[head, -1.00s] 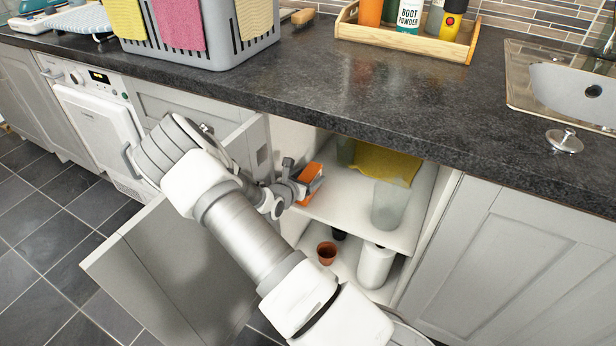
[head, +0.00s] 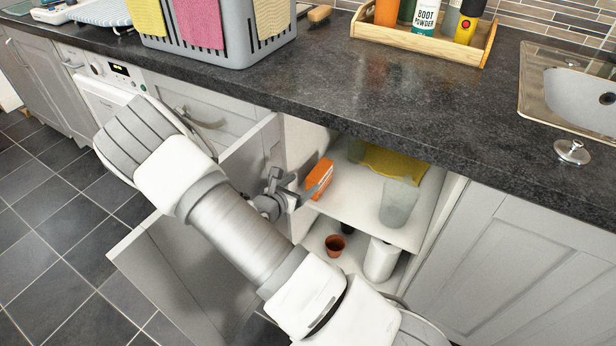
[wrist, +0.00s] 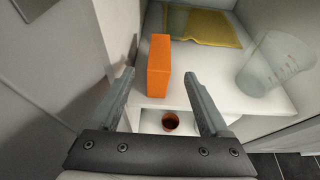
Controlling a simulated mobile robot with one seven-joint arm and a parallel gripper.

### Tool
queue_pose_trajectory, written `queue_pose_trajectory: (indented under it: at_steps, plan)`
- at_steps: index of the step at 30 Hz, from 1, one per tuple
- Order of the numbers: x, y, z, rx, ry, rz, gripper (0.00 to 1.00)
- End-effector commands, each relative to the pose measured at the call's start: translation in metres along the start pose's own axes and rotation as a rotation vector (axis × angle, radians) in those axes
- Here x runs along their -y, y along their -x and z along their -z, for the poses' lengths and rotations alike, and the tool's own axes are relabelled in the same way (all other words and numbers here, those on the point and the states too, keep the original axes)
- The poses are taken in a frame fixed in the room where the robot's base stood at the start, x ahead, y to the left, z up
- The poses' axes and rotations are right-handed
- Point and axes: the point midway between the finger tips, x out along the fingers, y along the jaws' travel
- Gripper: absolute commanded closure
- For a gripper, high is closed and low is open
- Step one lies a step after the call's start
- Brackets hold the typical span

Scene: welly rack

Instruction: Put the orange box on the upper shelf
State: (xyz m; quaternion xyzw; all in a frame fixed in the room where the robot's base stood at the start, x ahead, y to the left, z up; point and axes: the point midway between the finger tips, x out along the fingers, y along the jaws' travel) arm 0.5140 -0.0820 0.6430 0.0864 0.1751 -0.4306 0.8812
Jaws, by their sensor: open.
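The orange box (head: 319,178) stands upright on the upper shelf (head: 352,207) inside the open cupboard, near its left wall and front edge. It also shows in the wrist view (wrist: 159,67). My gripper (head: 300,190) is open and empty just in front of the box. In the wrist view its fingers (wrist: 160,88) are spread, with the box standing beyond and between them, apart from both fingertips.
On the upper shelf are a yellow cloth (head: 388,163) and a clear measuring jug (head: 398,203) to the right. Below are a terracotta pot (head: 335,245) and a white container (head: 381,258). The cupboard door (head: 180,270) hangs open at left, close to my arm.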

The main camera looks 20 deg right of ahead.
Motion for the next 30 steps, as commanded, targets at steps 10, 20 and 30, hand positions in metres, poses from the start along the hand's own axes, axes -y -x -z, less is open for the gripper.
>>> queue_pose_trajectory:
  at_steps: [10,20,30]
  plan:
    - [0.028,0.026,-0.057,-0.034,-0.344,0.157,0.20]
    - [0.084,0.079,-0.121,-0.136,-0.888,0.414,0.20]
    - [0.129,0.152,-0.159,-0.299,-1.395,0.629,0.20]
